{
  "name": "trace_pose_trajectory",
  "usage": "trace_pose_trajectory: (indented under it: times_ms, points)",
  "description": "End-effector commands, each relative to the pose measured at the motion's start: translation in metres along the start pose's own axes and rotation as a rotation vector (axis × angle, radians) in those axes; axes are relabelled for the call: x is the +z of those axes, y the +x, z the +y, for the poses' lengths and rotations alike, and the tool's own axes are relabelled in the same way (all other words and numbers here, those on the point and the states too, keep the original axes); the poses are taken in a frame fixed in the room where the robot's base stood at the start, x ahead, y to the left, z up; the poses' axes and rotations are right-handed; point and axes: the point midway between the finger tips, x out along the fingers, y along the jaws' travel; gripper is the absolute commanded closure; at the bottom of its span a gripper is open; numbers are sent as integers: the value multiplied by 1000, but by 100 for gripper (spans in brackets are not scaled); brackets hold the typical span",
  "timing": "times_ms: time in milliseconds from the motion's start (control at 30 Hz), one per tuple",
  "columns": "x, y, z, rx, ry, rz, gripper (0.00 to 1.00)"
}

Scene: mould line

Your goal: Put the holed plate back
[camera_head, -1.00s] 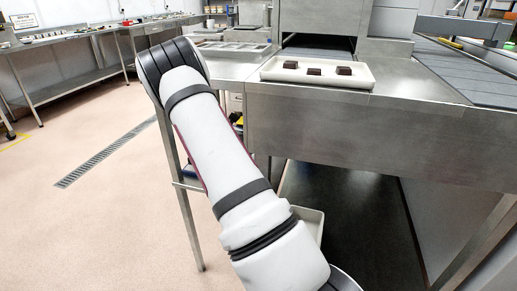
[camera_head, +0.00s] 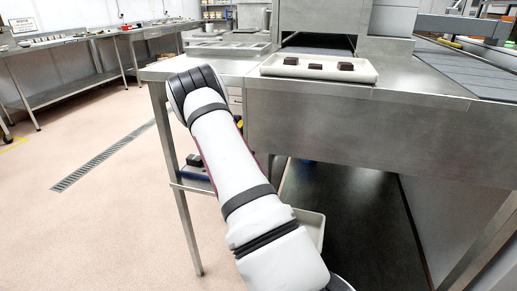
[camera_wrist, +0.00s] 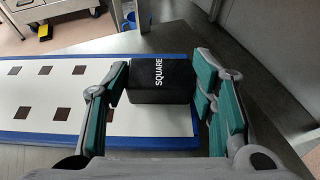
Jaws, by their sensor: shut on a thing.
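The holed plate (camera_wrist: 60,118) is a white sheet with a blue rim and several square holes that look dark brown. It lies across the left and middle of the wrist view. A black block (camera_wrist: 160,82) marked SQUARE stands at its right end like a grip. My gripper (camera_wrist: 161,72) has its teal-padded fingers on either side of this block and is shut on it. I cannot tell whether the plate touches the surface below. The plate and my gripper are hidden in the head view.
A cream tray (camera_head: 368,76) with dark chocolate pieces (camera_head: 316,66) sits on the steel machine bench to the right. A steel side table (camera_head: 160,70) stands behind my arm, with a lower shelf. A floor drain (camera_head: 100,158) runs through open floor on the left.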

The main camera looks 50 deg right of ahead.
Motion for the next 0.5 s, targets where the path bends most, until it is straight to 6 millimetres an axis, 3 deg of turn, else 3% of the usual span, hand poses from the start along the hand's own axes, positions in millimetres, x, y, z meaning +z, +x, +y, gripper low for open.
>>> trace_pose_trajectory:
  times_ms: [267,300,367,500]
  points:
    - [-1,1,0,1,2,-2,93]
    - [-2,1,0,0,1,0,44]
    - [-1,1,0,0,1,0,31]
    - [-1,1,0,0,1,0,29]
